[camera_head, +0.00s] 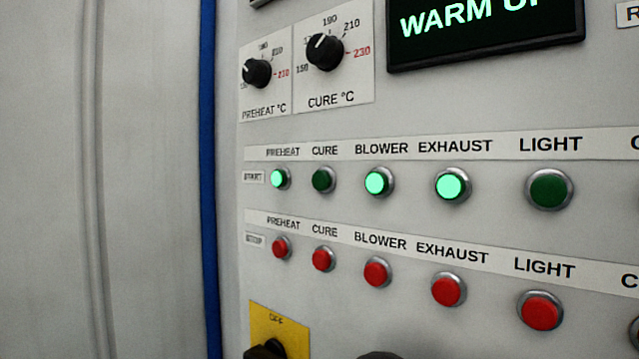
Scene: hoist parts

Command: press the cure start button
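The cure start button (323,180) is a dark green, unlit button in a metal ring. It sits in the upper START row, under the CURE label, between the preheat start button (280,179) and the blower start button (377,183). The red cure stop button (323,258) is below it in the STOP row. Neither of my grippers shows in the head view. Nothing covers the cure start button.
Preheat, blower and exhaust (452,186) start buttons glow green; the light start button (549,190) is dark. A display (485,30) reads WARM UP, partly cut off. Two black knobs (325,52) are above. A yellow OFF plate (279,326) with a black switch is below.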

